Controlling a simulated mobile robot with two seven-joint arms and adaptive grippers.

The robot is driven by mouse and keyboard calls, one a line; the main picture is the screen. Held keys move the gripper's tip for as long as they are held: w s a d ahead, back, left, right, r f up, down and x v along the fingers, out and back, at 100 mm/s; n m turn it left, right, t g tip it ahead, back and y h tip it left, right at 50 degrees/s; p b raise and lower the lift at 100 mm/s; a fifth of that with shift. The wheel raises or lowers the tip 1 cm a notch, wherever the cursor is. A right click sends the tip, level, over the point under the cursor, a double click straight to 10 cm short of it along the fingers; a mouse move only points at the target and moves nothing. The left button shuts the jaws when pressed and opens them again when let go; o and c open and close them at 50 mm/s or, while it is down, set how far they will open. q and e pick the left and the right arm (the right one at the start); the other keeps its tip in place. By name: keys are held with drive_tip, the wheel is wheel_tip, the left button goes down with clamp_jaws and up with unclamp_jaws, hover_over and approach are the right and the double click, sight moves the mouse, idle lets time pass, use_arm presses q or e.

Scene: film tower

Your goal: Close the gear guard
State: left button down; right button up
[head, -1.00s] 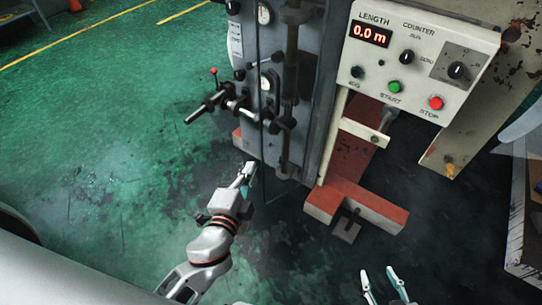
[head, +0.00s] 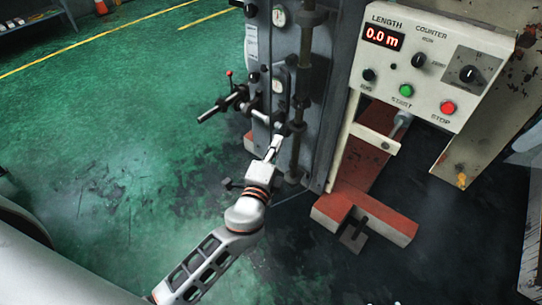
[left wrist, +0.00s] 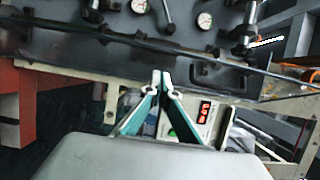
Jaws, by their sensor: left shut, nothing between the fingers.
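My left gripper (head: 276,146) is shut and empty, at the left front of the grey machine (head: 345,60), close to its vertical rods. Its closed fingertips also show in the left wrist view (left wrist: 162,80), in front of a long dark edge. That edge seems to belong to a clear panel (left wrist: 120,40), likely the gear guard. In the head view the panel is too transparent to make out. Whether the fingertips touch it, I cannot tell. Of my right gripper (head: 385,303), only the tips show at the bottom edge, too little to read its state.
A control box (head: 435,65) with a red display reading 0.0 m and several knobs and buttons is on the right. A lever (head: 222,105) juts out left of the machine. Red feet (head: 375,218) stick out at the base. Green floor at left is clear.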

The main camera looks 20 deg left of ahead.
sight(274, 124)
use_arm(q)
drive_tip(key=shift+w+a, duration=0.75)
drive_tip(key=shift+w, duration=0.15)
drive_tip(key=shift+w+a, duration=0.7)
drive_tip(key=shift+w, duration=0.2)
drive_tip(key=shift+a, duration=0.15)
